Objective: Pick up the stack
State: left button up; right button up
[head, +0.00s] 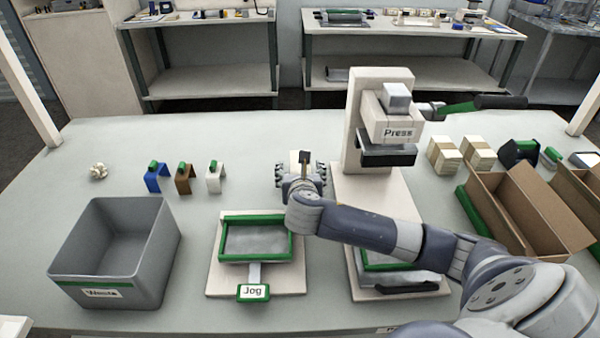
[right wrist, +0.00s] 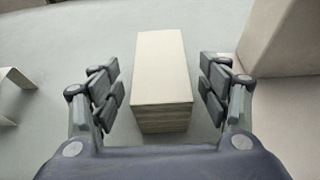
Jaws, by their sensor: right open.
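A cream stack of sheets (right wrist: 161,68) lies on the table in the right wrist view, its layered near edge visible. My right gripper (right wrist: 160,84) is open, with one finger on each side of the stack and a visible gap on both sides. In the head view my right gripper (head: 302,182) is over the table, left of the press (head: 358,120) and behind the jog tray (head: 228,240). There the gripper and arm hide most or all of that stack. My left gripper is not in view.
The press base stands close on the right in the right wrist view (right wrist: 290,70). Blue, brown and white brackets (head: 214,178) stand left of my gripper. A grey waste bin (head: 150,255) is front left. Banded stacks (head: 443,155) and open cartons (head: 530,205) are right.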

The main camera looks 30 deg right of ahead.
aim_at(300, 165)
jog(key=shift+x, duration=2.95)
jog(key=shift+s, duration=0.15)
jog(key=c, duration=1.2)
